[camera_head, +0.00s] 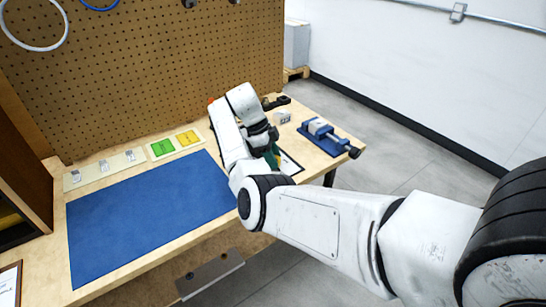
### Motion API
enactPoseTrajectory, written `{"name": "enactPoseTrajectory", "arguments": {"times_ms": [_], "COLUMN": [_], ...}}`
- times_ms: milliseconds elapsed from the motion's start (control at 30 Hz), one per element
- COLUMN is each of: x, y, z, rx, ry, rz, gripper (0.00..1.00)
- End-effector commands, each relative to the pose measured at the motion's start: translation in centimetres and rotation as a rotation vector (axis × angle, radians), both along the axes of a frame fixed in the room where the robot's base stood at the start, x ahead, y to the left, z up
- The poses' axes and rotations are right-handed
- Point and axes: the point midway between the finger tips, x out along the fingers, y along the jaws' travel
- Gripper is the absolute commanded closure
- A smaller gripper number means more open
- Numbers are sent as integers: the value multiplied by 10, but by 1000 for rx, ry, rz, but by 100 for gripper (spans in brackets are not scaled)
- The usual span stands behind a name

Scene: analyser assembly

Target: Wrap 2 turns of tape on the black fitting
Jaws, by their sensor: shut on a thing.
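My gripper (268,146) is over the right part of the workbench, dark and partly hidden by my white arm. It appears shut on a dark green thing (273,158), whose shape is mostly hidden. A small black object (278,102) lies on the bench just behind the gripper; I cannot tell whether it is the black fitting. I cannot make out a roll of tape.
A blue vise (325,134) stands at the bench's right end. A blue mat (140,220) lies clear at left. Green and yellow trays (175,144) stand behind it, before the pegboard (150,80).

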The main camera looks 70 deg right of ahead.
Motion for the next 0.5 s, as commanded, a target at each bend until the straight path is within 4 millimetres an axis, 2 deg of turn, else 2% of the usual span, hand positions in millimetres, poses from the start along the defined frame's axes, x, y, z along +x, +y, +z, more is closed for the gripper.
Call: {"name": "enactPoseTrajectory", "arguments": {"times_ms": [67,100,333,500], "x": [1,1,0,0], "y": [0,0,0,0], "z": [0,0,0,0], "rx": [1,2,0,0], "ry": [-2,-2,-1,-1], "rz": [2,3,2,2], "gripper": [91,57,35,35]}}
